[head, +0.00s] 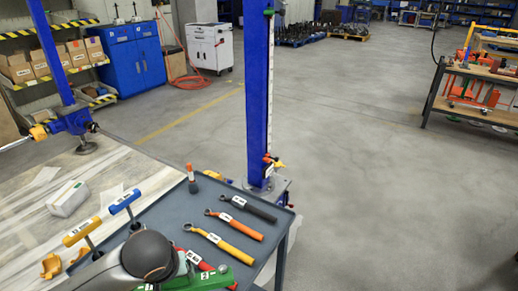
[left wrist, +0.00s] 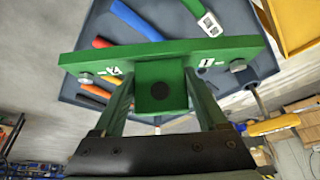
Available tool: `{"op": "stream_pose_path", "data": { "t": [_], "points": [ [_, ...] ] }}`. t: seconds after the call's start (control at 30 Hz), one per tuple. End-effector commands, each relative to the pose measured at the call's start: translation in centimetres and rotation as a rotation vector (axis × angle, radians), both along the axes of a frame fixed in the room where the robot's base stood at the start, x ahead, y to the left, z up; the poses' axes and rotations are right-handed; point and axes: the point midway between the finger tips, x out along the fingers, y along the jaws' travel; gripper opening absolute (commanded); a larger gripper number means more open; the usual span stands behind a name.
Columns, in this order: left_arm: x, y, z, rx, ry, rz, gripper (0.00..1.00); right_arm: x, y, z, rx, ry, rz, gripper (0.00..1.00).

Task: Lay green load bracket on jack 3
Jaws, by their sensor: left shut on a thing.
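The green load bracket (left wrist: 85,60) spans the left wrist view as a long bar with a bolt near each end and labels 2 and 1. A square block with a dark hole sits at its middle. My left gripper (left wrist: 160,88) is shut on this block, one finger on each side. In the head view part of the bracket (head: 212,279) shows at the bottom edge, beside my dark wrist, which hides the fingers. No jack can be identified as jack 3. My right gripper is not in view.
A grey-blue tray (head: 283,222) holds labelled tools, including a black-handled one (head: 248,208) and an orange one (head: 234,224). Blue and yellow T-handles (head: 82,232) stand at its left. A tall blue column (head: 257,100) rises behind; another (head: 52,60) stands left.

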Motion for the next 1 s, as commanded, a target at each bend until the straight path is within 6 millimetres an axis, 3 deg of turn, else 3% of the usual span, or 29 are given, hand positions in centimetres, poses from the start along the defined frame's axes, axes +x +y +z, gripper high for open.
{"op": "stream_pose_path", "data": {
  "t": [0.37,1.0],
  "points": [
    [-0.3,-0.2,0.3,-0.01,-0.005,-0.021,0.0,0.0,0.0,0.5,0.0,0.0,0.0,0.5],
    [-5.3,0.0,-0.8,-0.036,-0.001,-0.197,0.0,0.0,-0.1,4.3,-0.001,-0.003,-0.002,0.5]
  ]
}}
